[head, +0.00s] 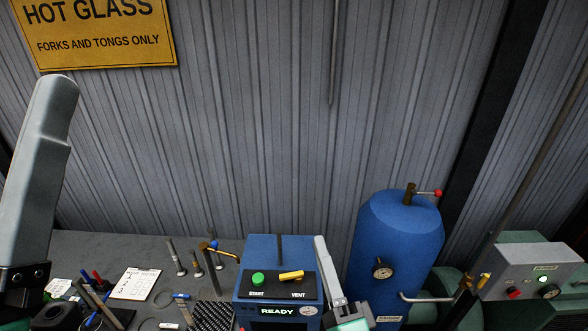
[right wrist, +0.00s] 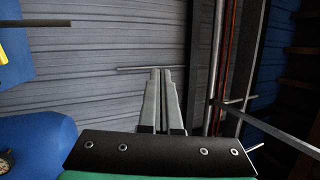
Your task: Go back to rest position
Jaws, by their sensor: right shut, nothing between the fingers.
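My right gripper (head: 321,242) is in front of the right side of the blue control box (head: 244,282), its pale fingers pointing up. In the right wrist view its two fingers (right wrist: 161,72) lie together with nothing between them. My left gripper (head: 58,90) stands large and close at the left edge of the head view, pointing up. Only one broad grey finger shape shows, so its opening cannot be judged. No object is seen in either gripper.
The control box has a green START button (head: 257,279), a yellow VENT lever (head: 291,275) and a READY display. A blue tank (head: 398,240) stands right of my right gripper. Tools and a clipboard (head: 135,284) lie on the left bench.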

